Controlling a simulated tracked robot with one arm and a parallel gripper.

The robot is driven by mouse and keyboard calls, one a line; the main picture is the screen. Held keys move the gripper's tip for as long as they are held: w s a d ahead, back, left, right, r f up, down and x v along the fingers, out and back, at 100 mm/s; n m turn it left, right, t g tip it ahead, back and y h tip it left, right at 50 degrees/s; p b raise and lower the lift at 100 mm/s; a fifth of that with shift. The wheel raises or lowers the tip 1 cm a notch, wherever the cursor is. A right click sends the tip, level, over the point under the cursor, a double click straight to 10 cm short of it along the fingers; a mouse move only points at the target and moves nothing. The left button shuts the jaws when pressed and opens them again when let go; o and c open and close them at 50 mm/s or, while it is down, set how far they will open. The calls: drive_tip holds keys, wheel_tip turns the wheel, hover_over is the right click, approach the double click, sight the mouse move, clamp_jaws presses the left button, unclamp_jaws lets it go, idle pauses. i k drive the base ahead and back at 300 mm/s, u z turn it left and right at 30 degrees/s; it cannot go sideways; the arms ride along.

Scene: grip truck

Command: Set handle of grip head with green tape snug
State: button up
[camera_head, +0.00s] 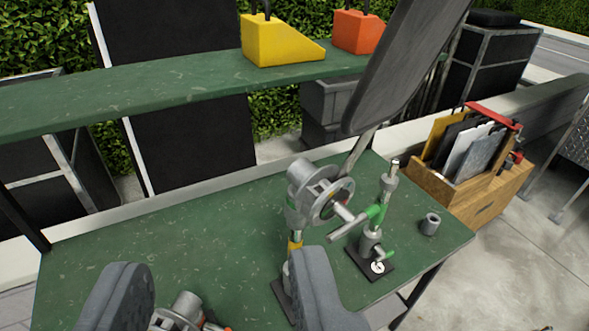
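A metal stand (370,241) with green tape (375,213) stands upright on a dark base plate at the right of the green table. A grey bar handle (344,227) sticks out to the left at its taped part, and a smaller green-marked piece shows lower down. I cannot tell how tight the handle is. Left of it a larger round grip head (318,194) sits on a post with yellow tape (295,247). My gripper (220,265) is open and empty, its two grey fingers low in the picture, left of the green-taped stand. The right finger covers part of the yellow-taped post's base.
Another metal grip head (181,311) shows between my fingers at the bottom edge. A grey panel (408,65) on a rod rises behind the round head. A small metal cylinder (430,224) stands to the right. The green table (150,235) is clear at left.

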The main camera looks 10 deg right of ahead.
sight(351, 221)
drive_tip(key=u, duration=0.9)
drive_tip(key=k, duration=0.7)
drive_tip(key=z, duration=1.4)
drive_tip(key=i, duration=1)
drive_tip(key=u, duration=0.05)
